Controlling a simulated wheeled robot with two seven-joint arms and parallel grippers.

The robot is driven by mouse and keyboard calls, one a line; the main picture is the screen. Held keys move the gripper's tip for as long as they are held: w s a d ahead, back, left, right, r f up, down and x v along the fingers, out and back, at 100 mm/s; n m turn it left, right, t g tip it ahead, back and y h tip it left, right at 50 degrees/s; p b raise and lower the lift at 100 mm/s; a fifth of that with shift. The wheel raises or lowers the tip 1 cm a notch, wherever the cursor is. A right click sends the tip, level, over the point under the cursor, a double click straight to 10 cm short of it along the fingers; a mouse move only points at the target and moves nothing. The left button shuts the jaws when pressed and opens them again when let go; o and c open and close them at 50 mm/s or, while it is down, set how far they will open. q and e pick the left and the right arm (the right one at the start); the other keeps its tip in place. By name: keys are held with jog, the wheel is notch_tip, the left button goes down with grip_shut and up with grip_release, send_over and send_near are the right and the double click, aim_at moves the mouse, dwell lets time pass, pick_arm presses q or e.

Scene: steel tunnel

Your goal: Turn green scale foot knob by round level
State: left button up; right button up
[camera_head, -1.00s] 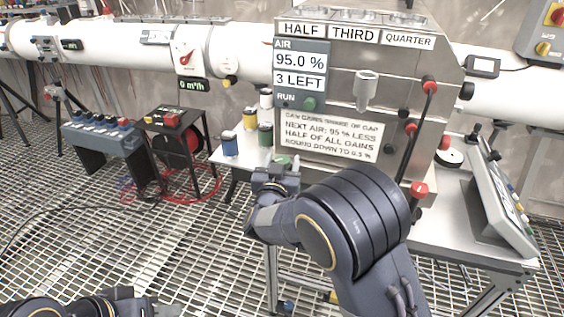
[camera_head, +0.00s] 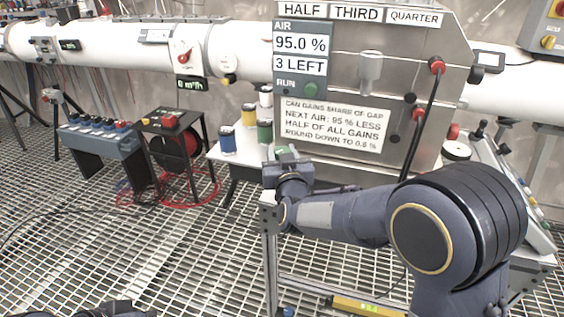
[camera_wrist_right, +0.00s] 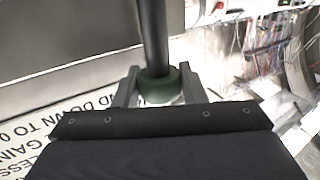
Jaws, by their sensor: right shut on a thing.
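The green knob (camera_wrist_right: 160,88) sits between the two fingers of my right gripper (camera_wrist_right: 158,92) in the right wrist view, with a dark rod rising from it. The gripper is shut on the knob. In the head view my right gripper (camera_head: 283,164) is at the front left edge of the white table, below the sign panel, and a bit of green (camera_head: 285,152) shows at its tips. I cannot make out the round level. Only a dark piece of my left arm shows at the bottom left edge; its fingertips are out of frame.
Blue, yellow and green cans (camera_head: 265,132) stand on the table's left part, close to my right gripper. A steel machine (camera_head: 350,70) with levers rises behind. A yellow bar (camera_head: 365,307) lies low under the table.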

jog(key=o, duration=1)
jog(key=shift+c, duration=0.2)
jog(key=s+d, duration=0.1)
jog(key=s, duration=0.6)
jog(key=shift+s, duration=0.35)
jog(key=shift+d, duration=0.15)
